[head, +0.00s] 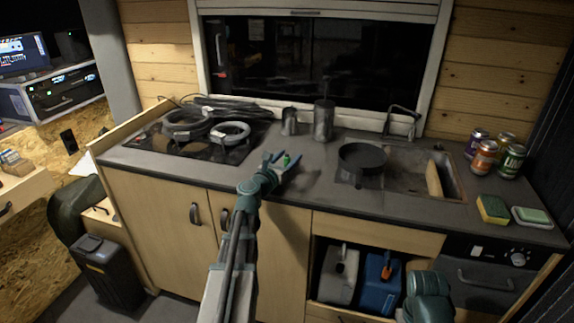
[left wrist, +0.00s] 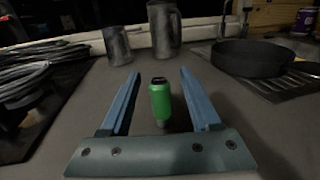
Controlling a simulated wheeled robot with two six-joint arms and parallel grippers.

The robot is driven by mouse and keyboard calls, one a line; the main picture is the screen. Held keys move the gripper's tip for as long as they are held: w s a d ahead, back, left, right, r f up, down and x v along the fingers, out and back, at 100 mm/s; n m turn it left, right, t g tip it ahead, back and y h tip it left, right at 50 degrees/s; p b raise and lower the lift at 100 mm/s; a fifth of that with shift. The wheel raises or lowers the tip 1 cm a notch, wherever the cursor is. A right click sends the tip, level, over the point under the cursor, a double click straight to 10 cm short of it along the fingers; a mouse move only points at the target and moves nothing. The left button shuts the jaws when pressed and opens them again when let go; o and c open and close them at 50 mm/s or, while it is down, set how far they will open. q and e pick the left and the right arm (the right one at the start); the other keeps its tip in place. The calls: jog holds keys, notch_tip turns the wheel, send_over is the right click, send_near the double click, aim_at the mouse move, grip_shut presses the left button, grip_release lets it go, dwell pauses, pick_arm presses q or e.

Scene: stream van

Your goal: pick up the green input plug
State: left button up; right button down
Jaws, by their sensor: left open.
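The green input plug (head: 286,159) stands upright on the grey counter (head: 300,195), in front of the two metal canisters. In the left wrist view the plug (left wrist: 160,101) is a green cylinder with a dark top. My left gripper (head: 282,161) is open, its two blue fingers on either side of the plug.
Metal canisters (head: 324,121) stand behind the plug. Coiled cables (head: 184,124) lie on the hob at left. Cans (head: 484,157) and sponges (head: 492,209) are at the far right.

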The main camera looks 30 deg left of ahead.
pick_arm(q)
jog(key=shift+w, duration=1.25)
jog(key=shift+s, duration=0.1)
grip_shut()
